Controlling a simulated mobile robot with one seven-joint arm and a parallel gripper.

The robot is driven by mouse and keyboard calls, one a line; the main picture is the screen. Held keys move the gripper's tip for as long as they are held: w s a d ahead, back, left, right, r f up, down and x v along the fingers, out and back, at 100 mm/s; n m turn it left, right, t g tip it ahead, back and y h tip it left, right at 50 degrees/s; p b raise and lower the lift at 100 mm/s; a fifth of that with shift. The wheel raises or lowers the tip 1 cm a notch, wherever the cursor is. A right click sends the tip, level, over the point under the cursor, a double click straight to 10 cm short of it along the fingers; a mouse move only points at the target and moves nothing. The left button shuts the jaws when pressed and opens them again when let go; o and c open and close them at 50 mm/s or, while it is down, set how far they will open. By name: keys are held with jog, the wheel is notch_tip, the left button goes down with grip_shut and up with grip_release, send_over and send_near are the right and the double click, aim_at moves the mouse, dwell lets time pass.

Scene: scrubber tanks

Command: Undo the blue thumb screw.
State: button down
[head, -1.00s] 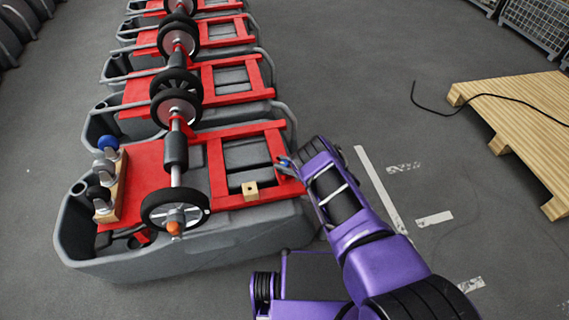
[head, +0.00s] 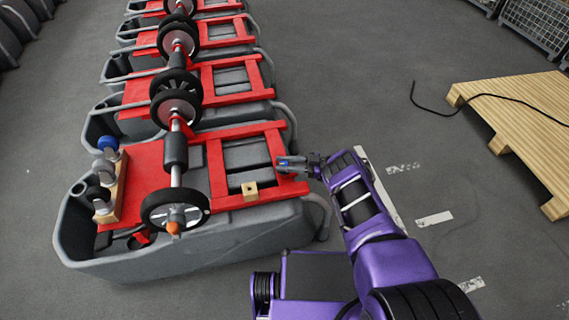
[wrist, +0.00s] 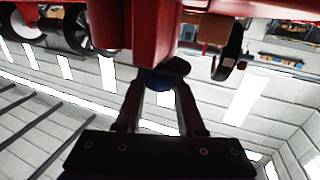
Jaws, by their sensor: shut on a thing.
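The blue thumb screw (wrist: 159,82) shows in the wrist view as a dark blue knob directly below a red frame part (wrist: 150,30). My gripper (wrist: 160,90) has its two fingers on either side of the knob and is shut on it. The screw's shaft is hidden. In the head view my gripper (head: 284,163) is at the right end of the nearest red frame (head: 235,198), reaching in from the right.
A wheel (head: 175,210) stands at the front of the grey tank (head: 120,262). A wooden pallet (head: 520,115) with a black cable lies right.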

jog(key=shift+a+f, duration=0.1)
jog(key=c, duration=0.5)
grip_release()
